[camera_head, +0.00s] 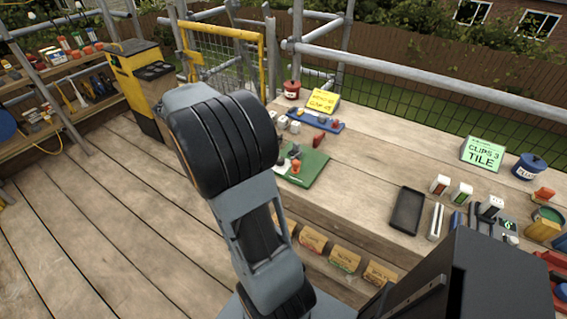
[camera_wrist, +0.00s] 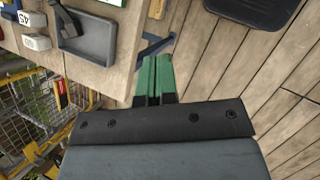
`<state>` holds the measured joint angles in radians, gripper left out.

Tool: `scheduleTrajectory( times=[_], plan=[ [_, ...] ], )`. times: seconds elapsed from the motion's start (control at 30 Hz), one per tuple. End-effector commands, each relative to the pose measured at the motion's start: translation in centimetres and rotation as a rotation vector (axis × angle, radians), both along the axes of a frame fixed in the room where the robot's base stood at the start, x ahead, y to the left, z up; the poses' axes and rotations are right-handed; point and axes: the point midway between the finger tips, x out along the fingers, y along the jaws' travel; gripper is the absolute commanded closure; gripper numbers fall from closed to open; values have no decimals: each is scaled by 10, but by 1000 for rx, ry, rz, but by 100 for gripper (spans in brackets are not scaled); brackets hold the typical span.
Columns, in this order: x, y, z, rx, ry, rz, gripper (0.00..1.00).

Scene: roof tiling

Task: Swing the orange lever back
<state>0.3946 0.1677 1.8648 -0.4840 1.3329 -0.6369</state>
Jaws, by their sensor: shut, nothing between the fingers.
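A small orange-red upright part (camera_head: 296,166), which looks like the lever, stands on a green board (camera_head: 309,166) on the bench, beside a grey metal piece (camera_head: 293,151). Which way it leans is too small to tell. My gripper (camera_wrist: 156,60) shows in the wrist view with its green fingers pressed together and nothing between them. The fingers point out past the bench edge, close to a blue bracket (camera_wrist: 153,46); whether they touch it I cannot tell. The lever is not seen in the wrist view. In the head view my arm hides the gripper.
The wooden bench (camera_head: 366,146) holds a black tray (camera_head: 408,210), a blue rack (camera_head: 316,120), a green sign (camera_head: 484,154) and small boxes. Labelled packets (camera_head: 345,260) sit below its front edge. Scaffold rails (camera_head: 430,75) run behind. The plank floor (camera_head: 100,220) at left is clear.

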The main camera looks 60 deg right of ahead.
Motion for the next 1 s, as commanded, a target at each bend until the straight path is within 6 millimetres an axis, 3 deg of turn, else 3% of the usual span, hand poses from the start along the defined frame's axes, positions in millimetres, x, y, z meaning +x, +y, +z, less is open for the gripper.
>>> scheduleTrajectory(
  times=[0.03,0.1,0.3,0.47,0.83,1.0],
  plan=[
    [1,-23,-10,-3,73,6,100],
    [0,-48,-17,-5,164,24,100],
    [-5,-92,-31,7,328,49,100],
    [-7,-103,-34,13,369,57,100],
    [-8,-103,-35,13,369,57,100],
    [-19,-109,-46,14,371,55,100]
  ],
)
